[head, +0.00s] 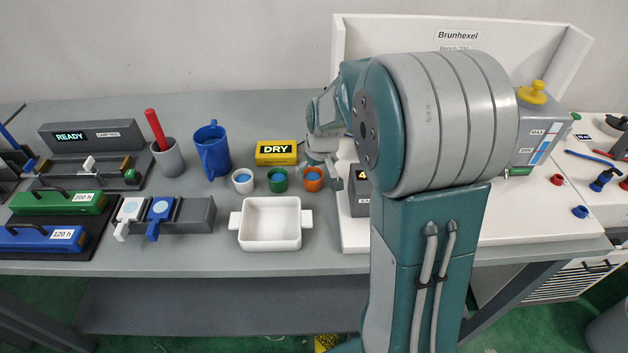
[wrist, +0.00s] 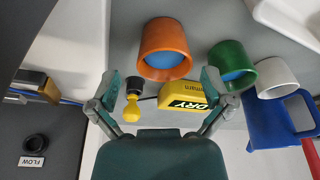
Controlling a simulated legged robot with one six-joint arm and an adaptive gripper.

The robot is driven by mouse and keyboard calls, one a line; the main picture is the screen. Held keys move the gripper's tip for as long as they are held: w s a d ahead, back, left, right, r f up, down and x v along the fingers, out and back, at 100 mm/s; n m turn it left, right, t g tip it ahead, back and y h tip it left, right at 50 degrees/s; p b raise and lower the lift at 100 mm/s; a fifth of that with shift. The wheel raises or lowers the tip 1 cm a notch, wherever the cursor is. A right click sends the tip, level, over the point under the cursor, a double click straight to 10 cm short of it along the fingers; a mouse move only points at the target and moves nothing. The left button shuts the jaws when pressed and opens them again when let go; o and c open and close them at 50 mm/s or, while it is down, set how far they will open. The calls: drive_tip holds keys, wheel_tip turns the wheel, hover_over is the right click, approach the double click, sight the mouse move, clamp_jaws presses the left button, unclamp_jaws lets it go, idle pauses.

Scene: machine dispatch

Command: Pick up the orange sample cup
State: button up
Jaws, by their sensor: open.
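The orange sample cup (head: 313,180) stands upright on the grey table, at the right end of a row of three small cups. In the wrist view the orange cup (wrist: 165,45) shows blue contents and lies just beyond my fingertips, between their lines. My gripper (wrist: 161,76) is open and empty, its two fingers spread on either side. In the head view my gripper (head: 325,165) hangs close by the orange cup, partly in front of the machine. I cannot tell whether a finger touches the cup.
A green cup (head: 278,180) stands close beside the orange one, with a white cup (head: 243,181) further left. A white tray (head: 270,224) sits in front. A blue mug (head: 212,150) stands left. A dark box (head: 360,199) is right.

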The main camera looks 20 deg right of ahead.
drive_tip(key=shift+x, duration=1.15)
drive_tip(key=shift+a+f, duration=0.1)
drive_tip(key=shift+a, duration=0.3)
drive_tip(key=shift+d, duration=0.2)
drive_tip(key=c, duration=1.1)
drive_tip(key=shift+c, duration=0.2)
wheel_tip(320, 180, up, 10)
drive_tip(key=shift+s, duration=0.1)
